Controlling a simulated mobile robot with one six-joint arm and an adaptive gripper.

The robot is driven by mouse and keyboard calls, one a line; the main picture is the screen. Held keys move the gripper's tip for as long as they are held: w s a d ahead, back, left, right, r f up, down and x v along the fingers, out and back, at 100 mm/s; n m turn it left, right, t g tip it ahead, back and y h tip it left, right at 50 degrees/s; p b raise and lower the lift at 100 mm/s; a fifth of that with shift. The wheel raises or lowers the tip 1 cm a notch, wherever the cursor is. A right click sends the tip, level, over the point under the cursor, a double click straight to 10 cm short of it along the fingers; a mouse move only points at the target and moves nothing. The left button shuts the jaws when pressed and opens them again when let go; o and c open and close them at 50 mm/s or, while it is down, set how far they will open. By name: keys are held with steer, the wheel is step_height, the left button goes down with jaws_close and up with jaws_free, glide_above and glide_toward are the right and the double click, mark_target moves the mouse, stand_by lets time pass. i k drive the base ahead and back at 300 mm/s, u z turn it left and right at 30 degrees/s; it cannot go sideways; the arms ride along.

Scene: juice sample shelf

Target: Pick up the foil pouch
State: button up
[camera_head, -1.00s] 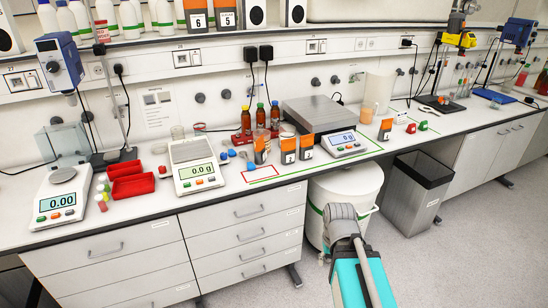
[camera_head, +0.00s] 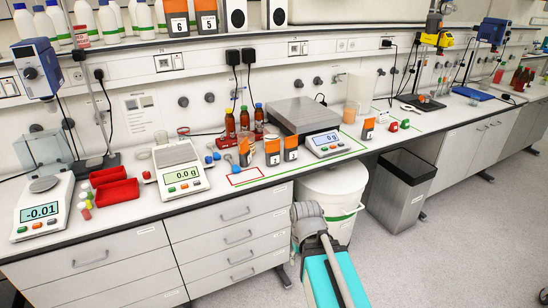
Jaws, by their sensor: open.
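Several orange-and-black pouches with white number labels are in the head view, and I cannot tell which one the task means. On the bench, one pouch (camera_head: 245,153) stands at the left, a second (camera_head: 272,152) is beside it, and a third (camera_head: 291,149) is in front of the large balance. Another pouch (camera_head: 368,129) stands right of that balance. Pouches labelled 6 (camera_head: 177,20) and 5 (camera_head: 207,18) stand on the upper shelf. My arm shows at the bottom centre, in front of the bench. My gripper is not visible, and no pouch is seen held.
Left to right on the bench are a small balance (camera_head: 45,212), red trays (camera_head: 115,194), a second balance (camera_head: 182,178), brown bottles (camera_head: 244,119) and a large balance (camera_head: 325,143). A white bin (camera_head: 330,194) and a grey bin (camera_head: 400,190) stand below. Floor at right is open.

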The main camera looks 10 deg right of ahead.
mark_target(272, 147)
steer(key=u, duration=0.05)
steer(key=i, duration=1)
steer(key=z, duration=0.05)
